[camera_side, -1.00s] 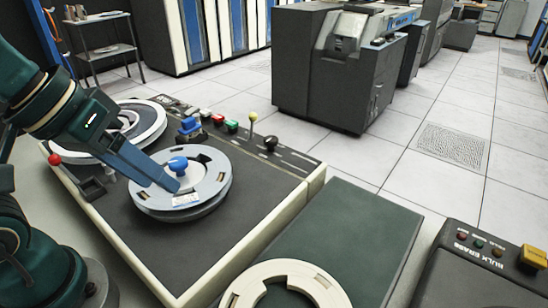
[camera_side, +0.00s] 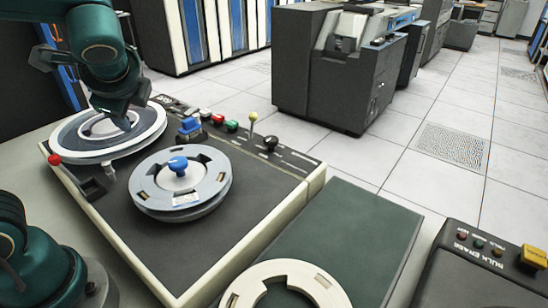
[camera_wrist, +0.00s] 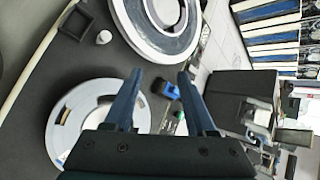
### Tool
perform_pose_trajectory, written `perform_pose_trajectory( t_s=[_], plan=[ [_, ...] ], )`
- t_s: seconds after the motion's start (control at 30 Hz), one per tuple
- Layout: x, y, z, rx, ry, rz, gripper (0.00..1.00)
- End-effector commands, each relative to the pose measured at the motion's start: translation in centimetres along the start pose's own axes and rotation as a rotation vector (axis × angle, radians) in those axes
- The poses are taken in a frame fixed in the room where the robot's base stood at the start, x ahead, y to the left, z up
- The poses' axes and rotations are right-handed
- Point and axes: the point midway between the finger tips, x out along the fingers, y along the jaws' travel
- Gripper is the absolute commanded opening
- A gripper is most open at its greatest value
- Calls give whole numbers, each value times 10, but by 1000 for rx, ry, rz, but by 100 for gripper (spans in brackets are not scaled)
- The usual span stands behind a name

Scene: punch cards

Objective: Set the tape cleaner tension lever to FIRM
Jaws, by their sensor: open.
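The tape cleaner is a dark deck with a cream rim (camera_side: 222,258). A lever with a yellow-green ball (camera_side: 252,117) stands upright at its back right, beside a black-knobbed control (camera_side: 270,143). A red-knobbed lever (camera_side: 55,160) is at its left edge. I cannot tell which is the tension lever; no FIRM mark is legible. My gripper (camera_side: 122,118) is above the back-left reel, away from these levers. In the wrist view my gripper (camera_wrist: 160,74) has its blue fingers apart with nothing held.
The back-left reel (camera_side: 68,138) and front reel (camera_side: 150,197), with a blue hub knob (camera_side: 178,165), take up much of the deck. A blue control (camera_side: 189,126), a red button (camera_side: 218,119) and a green button (camera_side: 232,126) line the back. A green-topped box (camera_side: 350,225) stands right.

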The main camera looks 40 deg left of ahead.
Motion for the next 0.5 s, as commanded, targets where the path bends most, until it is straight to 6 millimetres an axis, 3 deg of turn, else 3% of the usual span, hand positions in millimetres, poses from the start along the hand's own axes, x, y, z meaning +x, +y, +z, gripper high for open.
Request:
perform_pose_trajectory(
  t_s=[0.1,0.27,0.5],
  plan=[
    [13,-33,-13,226,-121,-94,56],
    [24,-70,-42,495,-272,-223,56],
    [35,-99,-115,847,-461,-419,56]
  ],
)
